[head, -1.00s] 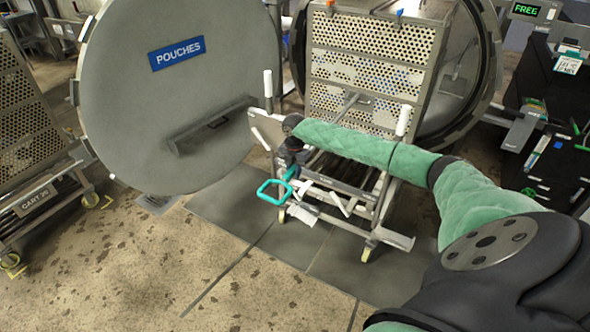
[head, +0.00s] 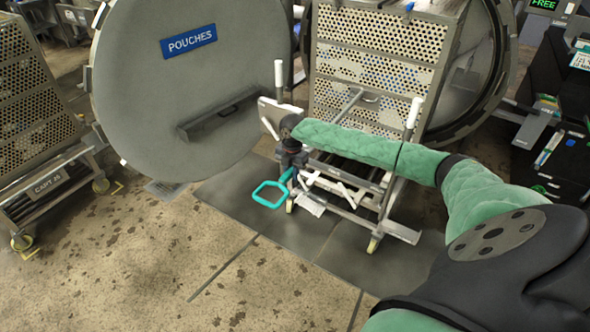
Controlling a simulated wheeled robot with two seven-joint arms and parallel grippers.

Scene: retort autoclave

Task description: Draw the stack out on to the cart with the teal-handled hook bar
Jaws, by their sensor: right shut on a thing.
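The stack (head: 375,55) is a tall block of perforated metal panels in the mouth of the round vessel. The cart (head: 400,228), a low metal frame with white upright posts, stands in front of it. The hook bar shows its teal loop handle (head: 268,203) below and left of my right gripper (head: 290,168). My right gripper is shut on the bar near this handle, at the cart's near left end. A thin rod (head: 349,104) reaches toward the stack's front face above my forearm. My forearm hides the middle of the bar. My left gripper is out of view.
The open round door (head: 190,90) with a blue POUCHES sign fills the left side. Another cart (head: 50,185) with perforated panels stands at far left. A dark cabinet (head: 560,160) is at right. The floor in front (head: 230,280) is clear.

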